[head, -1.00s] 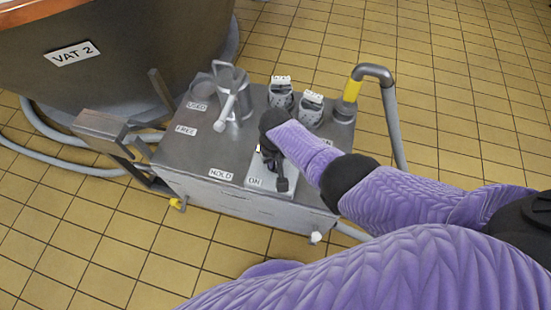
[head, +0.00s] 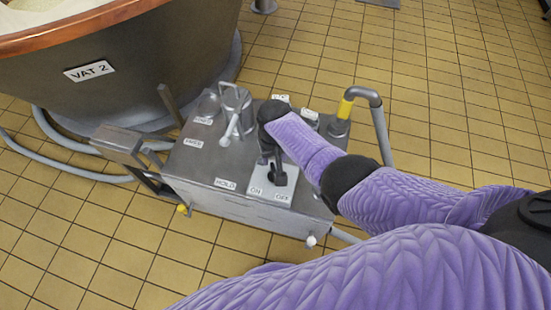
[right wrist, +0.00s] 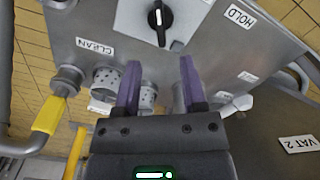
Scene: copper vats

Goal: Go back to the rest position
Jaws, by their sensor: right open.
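My right arm reaches in from the right in the head view, its black wrist (head: 272,112) above the grey control box (head: 215,165). The fingers are hidden there. My left gripper is not in view.
Vat 2 (head: 140,60), with a copper rim, stands at upper left. A pipe with a yellow band (head: 375,100) rises behind. Grey hoses lie left; tiled floor is open at right.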

